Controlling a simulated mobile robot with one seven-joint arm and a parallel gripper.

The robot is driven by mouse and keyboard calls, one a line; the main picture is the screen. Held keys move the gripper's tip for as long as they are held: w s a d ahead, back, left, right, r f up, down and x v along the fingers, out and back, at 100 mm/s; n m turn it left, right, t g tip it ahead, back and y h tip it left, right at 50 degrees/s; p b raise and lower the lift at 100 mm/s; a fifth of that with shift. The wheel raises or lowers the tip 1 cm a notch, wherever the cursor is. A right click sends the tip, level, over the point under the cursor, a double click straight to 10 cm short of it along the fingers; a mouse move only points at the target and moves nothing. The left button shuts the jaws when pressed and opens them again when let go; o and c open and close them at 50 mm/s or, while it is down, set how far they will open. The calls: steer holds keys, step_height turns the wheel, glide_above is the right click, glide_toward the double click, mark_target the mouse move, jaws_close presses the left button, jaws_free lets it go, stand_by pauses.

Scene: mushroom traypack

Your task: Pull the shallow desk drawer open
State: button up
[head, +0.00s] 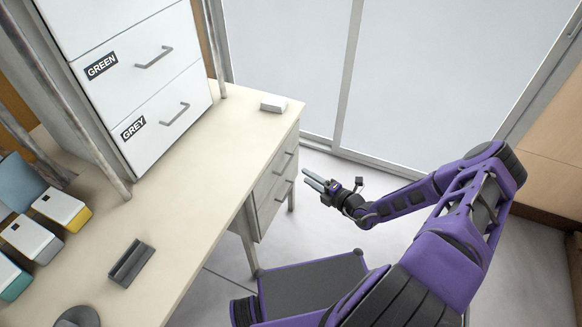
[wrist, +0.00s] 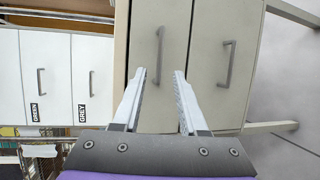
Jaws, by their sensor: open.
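The desk (head: 232,150) has two closed grey-white drawers at its far end, one above the other. The upper drawer (head: 268,180) looks slightly shallower than the lower drawer (head: 270,208). Each has a grey bar handle. My gripper (head: 305,177) is open and empty in front of them, its fingers pointing at the drawer fronts. In the wrist view the picture lies sideways. There the upper drawer's handle (wrist: 159,48) lies just beyond my gripper (wrist: 160,73), in line with the gap between the fingertips. The lower drawer's handle (wrist: 228,63) is to the right.
A white cabinet (head: 130,70) with drawers marked GREEN and GREY stands on the desk. A small white box (head: 273,103) lies near the desk's far edge, and several coloured containers stand at left. The floor (head: 335,235) around my gripper is clear. A glass door is behind.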

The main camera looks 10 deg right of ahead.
steer(key=x, duration=0.9)
steer(key=shift+b, duration=0.4)
jaws_close()
stand_by(0.8)
